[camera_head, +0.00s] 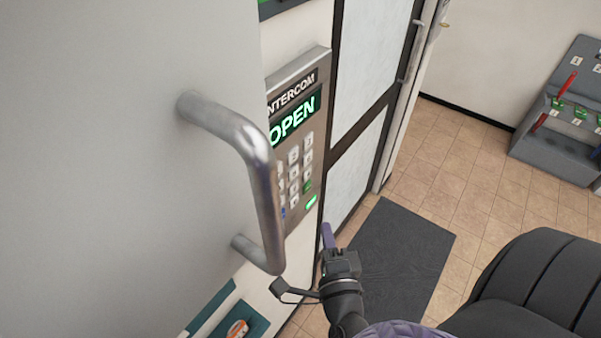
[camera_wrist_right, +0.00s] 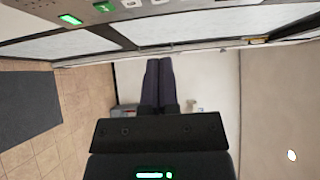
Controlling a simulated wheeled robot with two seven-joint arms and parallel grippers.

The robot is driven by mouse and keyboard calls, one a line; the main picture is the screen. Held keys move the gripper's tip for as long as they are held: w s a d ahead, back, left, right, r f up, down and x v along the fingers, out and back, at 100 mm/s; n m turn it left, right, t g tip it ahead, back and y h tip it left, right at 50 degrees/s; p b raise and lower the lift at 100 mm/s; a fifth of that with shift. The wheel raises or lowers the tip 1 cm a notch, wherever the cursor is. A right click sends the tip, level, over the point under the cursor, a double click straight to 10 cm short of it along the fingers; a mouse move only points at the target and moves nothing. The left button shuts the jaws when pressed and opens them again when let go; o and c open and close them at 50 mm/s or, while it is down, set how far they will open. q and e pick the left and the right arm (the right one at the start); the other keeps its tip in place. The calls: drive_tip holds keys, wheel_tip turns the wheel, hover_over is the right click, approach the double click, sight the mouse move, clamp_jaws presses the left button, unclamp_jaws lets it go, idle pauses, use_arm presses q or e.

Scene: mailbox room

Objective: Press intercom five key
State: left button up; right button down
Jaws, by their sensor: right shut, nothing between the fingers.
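The intercom (camera_head: 300,142) is a grey metal panel on the white wall. Its green display reads OPEN, and a keypad (camera_head: 294,172) with several pale keys and a green key sits below. A door handle in front hides part of the keypad's left side, and I cannot make out the five key. My right gripper (camera_head: 327,236) is below and right of the panel, apart from it. In the right wrist view its dark fingers (camera_wrist_right: 159,82) are together with nothing between them. The panel's lower edge with a green key (camera_wrist_right: 104,6) shows at the top there. My left gripper is not in view.
A large metal handle (camera_head: 262,190) on a grey door stands close at the left. A glazed door (camera_head: 362,140) is right of the panel. A dark mat (camera_head: 400,260) lies on the tiled floor. A grey rack (camera_head: 560,150) with red and green items stands at the far right.

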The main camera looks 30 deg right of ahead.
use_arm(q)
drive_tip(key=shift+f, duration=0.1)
use_arm(e)
drive_tip(key=shift+f, duration=0.1)
drive_tip(key=b, duration=0.2)
approach(297, 171)
drive_tip(key=w+d, duration=0.2)
drive_tip(key=d, duration=0.2)
drive_tip(key=w, duration=0.1)
drive_tip(key=w+a, duration=0.1)
drive_tip(key=w, duration=0.1)
drive_tip(key=shift+w+f, duration=0.1)
drive_tip(key=shift+w, duration=0.2)
drive_tip(key=shift+w+a, duration=0.15)
drive_tip(key=shift+w, duration=0.05)
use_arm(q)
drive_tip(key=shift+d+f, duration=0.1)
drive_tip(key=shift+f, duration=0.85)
